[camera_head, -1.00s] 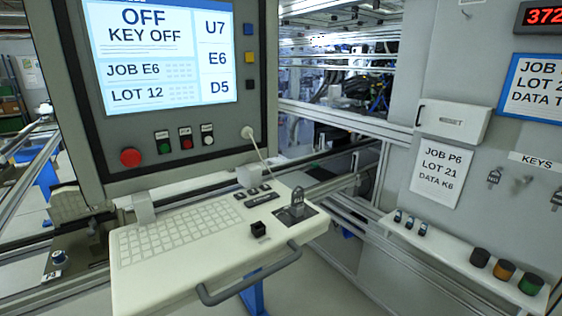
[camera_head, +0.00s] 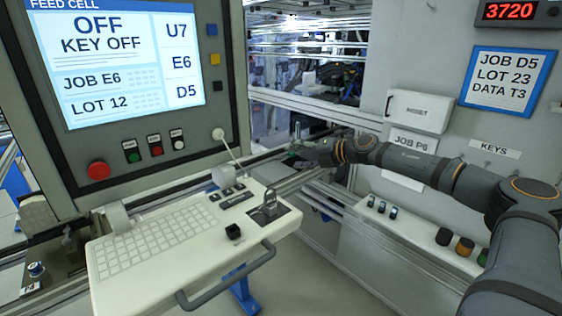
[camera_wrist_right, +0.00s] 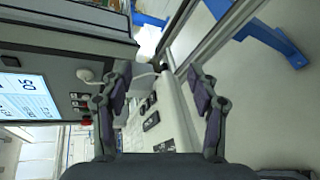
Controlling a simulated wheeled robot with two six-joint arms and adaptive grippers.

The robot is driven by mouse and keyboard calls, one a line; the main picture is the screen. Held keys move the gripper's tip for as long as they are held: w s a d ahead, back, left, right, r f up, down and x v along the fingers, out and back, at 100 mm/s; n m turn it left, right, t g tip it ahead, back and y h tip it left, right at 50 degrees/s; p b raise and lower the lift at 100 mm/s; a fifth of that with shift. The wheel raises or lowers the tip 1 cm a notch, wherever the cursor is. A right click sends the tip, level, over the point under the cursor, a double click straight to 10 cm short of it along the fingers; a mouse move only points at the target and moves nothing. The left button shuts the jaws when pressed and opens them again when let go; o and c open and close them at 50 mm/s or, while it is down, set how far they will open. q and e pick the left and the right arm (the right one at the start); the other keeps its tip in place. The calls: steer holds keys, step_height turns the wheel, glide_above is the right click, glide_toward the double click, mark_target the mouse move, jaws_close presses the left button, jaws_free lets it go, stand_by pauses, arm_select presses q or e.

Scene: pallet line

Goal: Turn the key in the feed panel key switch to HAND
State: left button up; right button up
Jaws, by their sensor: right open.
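A grey key (camera_head: 270,204) stands upright in the key switch, on a dark plate (camera_head: 266,215) at the right of the pale keyboard shelf. The switch markings are too small to read. The screen (camera_head: 117,57) above reads OFF, KEY OFF. My right gripper (camera_head: 298,147) is beyond the shelf, above and right of the key in the head view, apart from it. In the right wrist view, my right gripper (camera_wrist_right: 162,88) is open and empty, with the shelf (camera_wrist_right: 176,110) showing between its fingers. The key cannot be made out there. My left gripper is out of view.
A grey handle (camera_head: 228,276) runs along the shelf's front. A black knob (camera_head: 233,231) and a white cable (camera_head: 231,150) are near the key. Metal rails lie behind. A wall ledge (camera_head: 400,228) at right holds small items. The floor between is clear.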

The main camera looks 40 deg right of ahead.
steer(key=s+a+r+n+g, duration=0.2)
steer(key=a+r+n+g, duration=0.1)
steer(key=a+r+n, duration=0.4)
steer(key=n+g+h+p, duration=0.3)
steer(key=n+g+h, duration=0.1)
steer(key=g+h, duration=0.15)
glide_toward(271, 195)
steer(key=shift+y, duration=0.25)
steer(key=p+x, duration=0.1)
steer(key=x, duration=0.2)
steer(key=p+x, duration=0.1)
steer(key=x, duration=0.2)
steer(key=p+x, duration=0.1)
steer(key=x, duration=0.3)
steer(key=shift+d, duration=0.25)
steer(key=shift+w+f, duration=0.2)
steer(key=shift+f, duration=0.3)
steer(key=shift+c, duration=0.5)
